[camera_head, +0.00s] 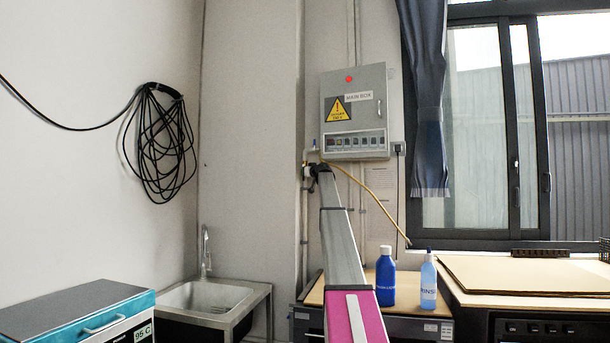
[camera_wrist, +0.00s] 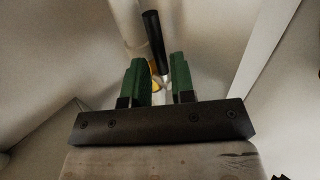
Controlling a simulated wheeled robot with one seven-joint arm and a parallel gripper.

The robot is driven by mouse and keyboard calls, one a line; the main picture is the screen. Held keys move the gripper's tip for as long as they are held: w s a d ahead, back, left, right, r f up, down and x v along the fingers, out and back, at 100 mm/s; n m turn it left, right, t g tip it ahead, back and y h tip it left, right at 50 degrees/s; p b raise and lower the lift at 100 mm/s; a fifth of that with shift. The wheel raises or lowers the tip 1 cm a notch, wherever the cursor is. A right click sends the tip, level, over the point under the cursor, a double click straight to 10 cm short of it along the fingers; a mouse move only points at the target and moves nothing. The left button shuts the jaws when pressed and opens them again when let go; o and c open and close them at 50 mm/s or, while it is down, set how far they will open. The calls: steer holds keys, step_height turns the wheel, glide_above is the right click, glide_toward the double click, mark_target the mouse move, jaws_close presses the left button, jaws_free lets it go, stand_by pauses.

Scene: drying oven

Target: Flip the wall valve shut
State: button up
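The wall valve shows in the wrist view as a black lever handle (camera_wrist: 153,38) that sticks up, tilted slightly left, with a small yellow part (camera_wrist: 154,84) and pale metal near its base. My gripper (camera_wrist: 159,70) has two green fingers standing apart. The lever's lower end shows in the gap between them, and I cannot tell whether either finger touches it. In the head view my gripper (camera_head: 319,170) is at the wall, just below the left edge of a grey electrical box. There the valve is small and largely hidden by my gripper.
The grey electrical box (camera_head: 355,112) hangs just above my gripper. A yellow hose (camera_head: 376,200) runs down to the right. A sink (camera_head: 205,297) stands lower left. A blue bottle (camera_head: 385,278) and a light-blue rinse bottle (camera_head: 429,283) stand on a bench below. Coiled black cable (camera_head: 160,145) hangs left.

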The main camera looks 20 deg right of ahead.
steer(key=shift+w+a, duration=0.15)
steer(key=shift+w, duration=0.5)
jaws_close()
steer(key=shift+s, duration=0.1)
steer(key=shift+s+d+r+n+g+h, duration=0.15)
steer(key=shift+d+r+n+g+h, duration=0.1)
steer(key=shift+n+g, duration=0.4)
steer(key=shift+s+d+r+n+g+h, duration=0.15)
steer(key=shift+d+n+g+h, duration=0.15)
steer(key=shift+n+g, duration=0.3)
steer(key=shift+s+d+r+n+g+h, duration=0.15)
steer(key=shift+d+r+n+g+h, duration=0.1)
steer(key=shift+n+g, duration=0.35)
jaws_free()
